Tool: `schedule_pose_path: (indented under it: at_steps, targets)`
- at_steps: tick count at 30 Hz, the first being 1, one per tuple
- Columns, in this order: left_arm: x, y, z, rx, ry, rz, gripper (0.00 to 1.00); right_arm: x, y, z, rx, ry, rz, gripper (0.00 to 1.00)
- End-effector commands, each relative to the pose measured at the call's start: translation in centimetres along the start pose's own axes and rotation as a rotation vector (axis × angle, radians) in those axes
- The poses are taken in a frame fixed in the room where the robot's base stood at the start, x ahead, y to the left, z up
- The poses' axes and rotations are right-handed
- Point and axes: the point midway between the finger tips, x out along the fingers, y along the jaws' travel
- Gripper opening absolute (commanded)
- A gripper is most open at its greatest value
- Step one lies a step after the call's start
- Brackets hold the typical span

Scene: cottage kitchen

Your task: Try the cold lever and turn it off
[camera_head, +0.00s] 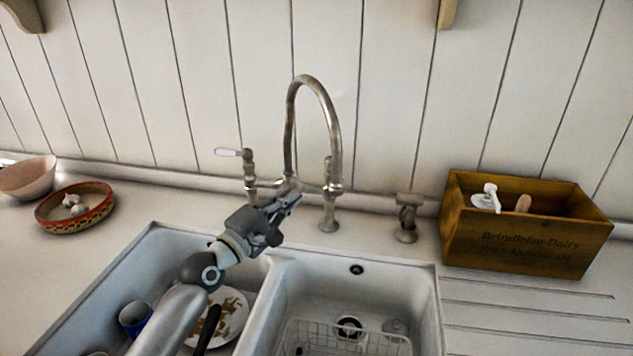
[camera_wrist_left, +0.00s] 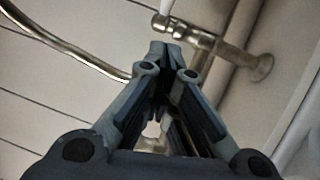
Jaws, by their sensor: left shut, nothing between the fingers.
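The steel tap (camera_head: 335,150) has a tall curved spout behind the sink. The left lever (camera_head: 228,152) has a white handle that points left. The right lever (camera_head: 328,165) is partly hidden behind the spout, so its handle position is unclear. No mark shows which lever is cold. My left gripper (camera_head: 296,197) is shut and empty, in front of the tap's bridge between the two valves. In the left wrist view the shut fingertips (camera_wrist_left: 166,48) are just below a tap valve (camera_wrist_left: 185,32); I cannot tell whether they touch. No running water shows. My right gripper is not in view.
The double sink (camera_head: 437,300) holds a wire rack (camera_head: 345,335) on the right and a plate (camera_head: 232,318) and blue mug (camera_head: 134,318) on the left. A wooden crate (camera_head: 520,250), a small steel fitting (camera_head: 407,220) and a patterned bowl (camera_head: 75,222) stand on the counter.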

Motion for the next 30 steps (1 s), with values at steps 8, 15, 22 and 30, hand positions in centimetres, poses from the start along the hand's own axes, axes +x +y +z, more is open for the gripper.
schedule_pose_path:
  at_steps: [8,15,22,30]
  targets:
    - [5.0,0.3,0.4,-0.001,-0.002,0.000,0.00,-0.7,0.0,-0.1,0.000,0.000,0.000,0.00]
    - [7.0,0.2,2.5,-0.002,0.000,0.000,0.00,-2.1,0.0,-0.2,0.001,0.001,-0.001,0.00]
    - [7.3,0.0,2.8,0.001,0.000,0.000,0.00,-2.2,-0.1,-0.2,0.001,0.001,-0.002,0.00]
    - [7.3,0.0,2.9,0.000,0.000,0.000,0.00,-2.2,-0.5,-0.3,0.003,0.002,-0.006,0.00]
